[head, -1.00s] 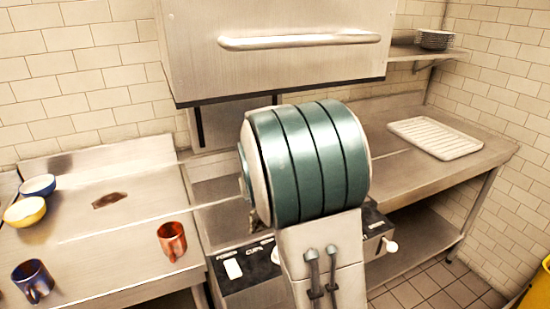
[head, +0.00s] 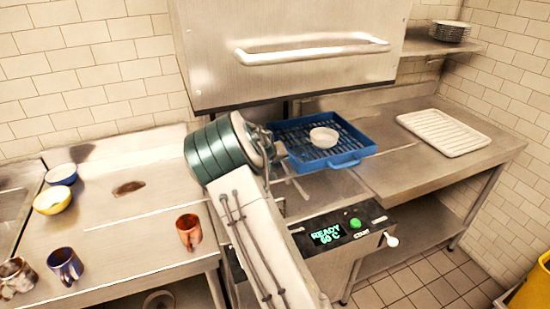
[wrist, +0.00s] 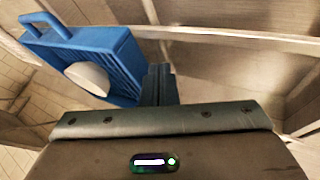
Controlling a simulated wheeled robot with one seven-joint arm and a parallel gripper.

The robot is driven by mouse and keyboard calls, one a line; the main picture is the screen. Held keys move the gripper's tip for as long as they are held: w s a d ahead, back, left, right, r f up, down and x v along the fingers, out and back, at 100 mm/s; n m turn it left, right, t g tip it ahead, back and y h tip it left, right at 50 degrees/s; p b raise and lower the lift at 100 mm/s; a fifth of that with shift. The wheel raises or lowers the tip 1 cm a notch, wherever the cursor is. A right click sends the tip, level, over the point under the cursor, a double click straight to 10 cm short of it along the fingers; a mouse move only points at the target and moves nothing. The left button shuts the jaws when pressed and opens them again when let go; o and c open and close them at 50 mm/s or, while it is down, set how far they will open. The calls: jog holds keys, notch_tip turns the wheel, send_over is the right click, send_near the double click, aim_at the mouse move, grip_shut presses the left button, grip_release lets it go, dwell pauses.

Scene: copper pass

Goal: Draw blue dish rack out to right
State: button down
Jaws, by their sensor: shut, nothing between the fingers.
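The blue dish rack (head: 348,160) sits under the raised steel hood, at the left end of the right-hand counter. A white bowl (head: 323,137) lies in it; the bowl also shows in the wrist view (wrist: 88,78). The rack fills the upper left of the wrist view (wrist: 125,62), with its loop handle at the top left. My gripper (head: 283,152) is at the rack's left side, partly hidden by my wrist in the head view. In the wrist view its dark fingers (wrist: 158,84) are shut and empty, close beside the rack. I cannot tell whether they touch it.
The hood (head: 290,60) with its long handle is above. A white ribbed tray (head: 443,132) lies farther right on the right-hand counter (head: 400,170). Bare counter separates rack and tray. Mugs, including a copper one (head: 188,231), and two bowls stand on the left counter.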

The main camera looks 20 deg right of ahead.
jog(key=p+x, duration=0.1)
jog(key=x, duration=0.3)
jog(key=shift+w+d+f, duration=0.1)
jog(key=shift+d, duration=0.15)
jog(key=shift+d+p, duration=0.65)
jog(key=shift+d, duration=1.15)
